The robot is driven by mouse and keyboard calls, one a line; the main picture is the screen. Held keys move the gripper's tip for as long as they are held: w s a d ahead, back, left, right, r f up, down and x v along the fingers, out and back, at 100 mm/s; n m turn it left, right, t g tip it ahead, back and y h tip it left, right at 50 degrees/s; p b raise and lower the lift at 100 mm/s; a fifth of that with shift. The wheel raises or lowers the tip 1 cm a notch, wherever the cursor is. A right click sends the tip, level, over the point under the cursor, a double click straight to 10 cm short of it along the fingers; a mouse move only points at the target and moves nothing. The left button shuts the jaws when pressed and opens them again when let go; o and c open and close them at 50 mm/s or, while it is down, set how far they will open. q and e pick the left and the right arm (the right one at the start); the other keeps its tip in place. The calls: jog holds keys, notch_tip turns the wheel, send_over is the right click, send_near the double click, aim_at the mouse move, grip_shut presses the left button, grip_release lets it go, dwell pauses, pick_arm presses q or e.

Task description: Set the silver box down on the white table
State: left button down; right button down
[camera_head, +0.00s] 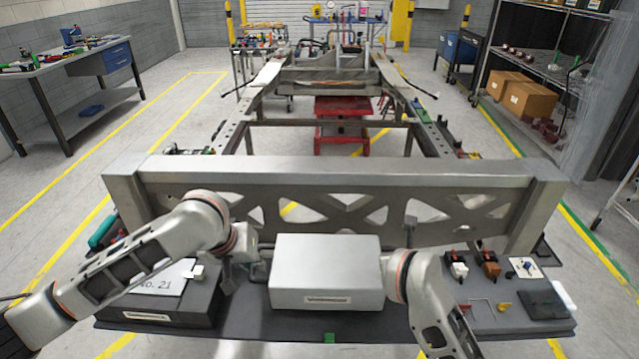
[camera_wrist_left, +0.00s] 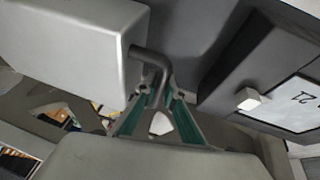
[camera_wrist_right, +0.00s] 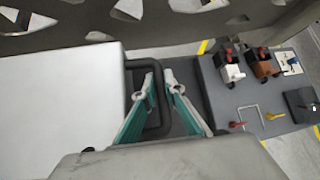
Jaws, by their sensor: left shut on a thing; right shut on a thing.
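The silver box (camera_head: 327,272) is a pale grey block with a small label on its front, in the middle of the head view over a dark grey fixture surface. Its dark side handles show in the left wrist view (camera_wrist_left: 152,58) and the right wrist view (camera_wrist_right: 156,112). My left gripper (camera_wrist_left: 163,95) is shut on the left handle. My right gripper (camera_wrist_right: 160,82) is shut on the right handle. In the head view my arms partly cover both handles. I cannot tell whether the box touches the surface below. I cannot make out a white table.
A steel crossbeam (camera_head: 340,172) with cut-outs stands right behind the box. A dark box marked No. 21 (camera_head: 165,305) is at left. Switches and connectors (camera_head: 488,270) are on the right panel. A workbench (camera_head: 75,65) stands far left; shelves with cartons (camera_head: 528,100) are far right.

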pick_arm(q)
jog(key=shift+r, duration=0.2)
pick_arm(e)
jog(key=shift+d+r, duration=0.1)
jog(key=shift+r, duration=0.15)
